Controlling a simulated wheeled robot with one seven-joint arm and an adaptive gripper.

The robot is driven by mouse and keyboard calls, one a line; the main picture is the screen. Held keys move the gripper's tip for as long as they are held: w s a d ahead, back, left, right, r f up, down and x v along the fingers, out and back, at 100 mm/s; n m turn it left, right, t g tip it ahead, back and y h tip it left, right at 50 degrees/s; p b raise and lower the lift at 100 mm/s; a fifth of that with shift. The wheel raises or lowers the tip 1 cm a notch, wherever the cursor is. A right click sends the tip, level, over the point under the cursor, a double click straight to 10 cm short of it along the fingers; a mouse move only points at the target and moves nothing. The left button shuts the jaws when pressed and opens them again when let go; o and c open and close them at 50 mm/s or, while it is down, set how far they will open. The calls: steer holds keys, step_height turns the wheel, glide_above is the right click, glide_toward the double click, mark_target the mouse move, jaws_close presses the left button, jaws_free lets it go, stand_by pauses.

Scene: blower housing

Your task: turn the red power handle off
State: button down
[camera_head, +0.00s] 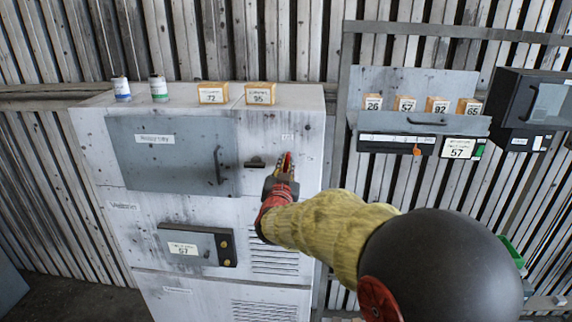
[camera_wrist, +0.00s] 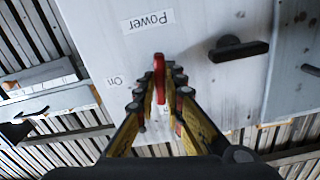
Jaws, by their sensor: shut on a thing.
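The red power handle (camera_wrist: 160,75) stands out from the white cabinet front, between labels reading "Power" and "On" in the wrist view. In the head view the handle (camera_head: 287,162) is a small red piece at the cabinet's upper right, partly hidden by my gripper (camera_head: 288,172). In the wrist view my gripper (camera_wrist: 160,88) has its two yellow and black fingers on either side of the handle, shut on it. The "On" label (camera_wrist: 118,82) lies beside the handle in the wrist view. Any "Off" label is not visible.
A black latch (camera_head: 255,162) sits just left of my gripper, beside a grey door (camera_head: 170,155). Boxes (camera_head: 212,93) and cans stand on the cabinet top. A wall rack (camera_head: 420,90) with numbered boxes hangs to the right.

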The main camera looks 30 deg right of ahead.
steer(key=shift+n+p, duration=0.3)
steer(key=shift+n, duration=0.8)
steer(key=c, duration=1.9)
jaws_free()
steer(key=v, duration=1.2)
steer(key=shift+w+f, duration=0.1)
